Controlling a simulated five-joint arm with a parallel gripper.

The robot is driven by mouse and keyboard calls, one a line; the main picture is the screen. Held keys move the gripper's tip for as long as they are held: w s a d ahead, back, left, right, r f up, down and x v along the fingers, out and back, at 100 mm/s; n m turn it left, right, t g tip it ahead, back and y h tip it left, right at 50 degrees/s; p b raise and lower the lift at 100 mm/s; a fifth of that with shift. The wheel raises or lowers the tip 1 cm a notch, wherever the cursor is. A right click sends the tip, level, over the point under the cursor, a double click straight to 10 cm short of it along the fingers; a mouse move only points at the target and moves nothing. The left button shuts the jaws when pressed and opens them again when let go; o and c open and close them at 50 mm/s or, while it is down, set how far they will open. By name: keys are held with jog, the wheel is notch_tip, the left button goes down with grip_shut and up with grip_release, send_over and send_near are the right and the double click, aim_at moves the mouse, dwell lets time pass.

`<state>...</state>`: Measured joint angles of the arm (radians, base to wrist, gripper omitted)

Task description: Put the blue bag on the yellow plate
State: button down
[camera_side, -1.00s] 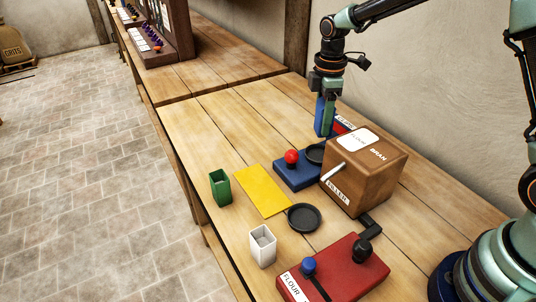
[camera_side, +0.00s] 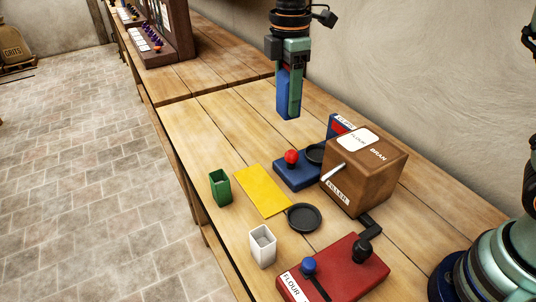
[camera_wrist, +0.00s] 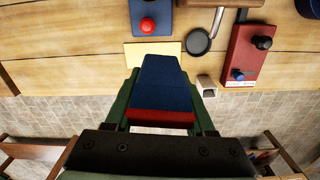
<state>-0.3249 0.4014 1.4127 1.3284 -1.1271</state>
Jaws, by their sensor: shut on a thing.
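The blue bag (camera_side: 283,92) is held upright between the green fingers of my gripper (camera_side: 290,104), in the air above the far part of the table. In the wrist view the blue bag (camera_wrist: 162,85) fills the space between the fingers of my gripper (camera_wrist: 160,92), with a red band at its near end. The yellow plate (camera_side: 262,190) lies flat and bare on the table, in front of and below my gripper in the side view. In the wrist view the bag covers part of the yellow plate (camera_wrist: 134,54).
A blue base with a red knob (camera_side: 292,158), a brown filler box (camera_side: 365,170) and a red lever box (camera_side: 335,272) stand right of the plate. A black dish (camera_side: 304,217), a green cup (camera_side: 220,187) and a white cup (camera_side: 262,246) are near it.

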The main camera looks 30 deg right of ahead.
jog(key=s+a+f+n, duration=0.1)
jog(key=s+a, duration=0.1)
jog(key=a, duration=0.3)
notch_tip(320, 180, down, 15)
jog(key=shift+a+f, duration=0.1)
jog(key=shift+f, duration=2.3)
jog(key=shift+f, duration=0.15)
jog(key=shift+c, duration=1.2)
grip_release()
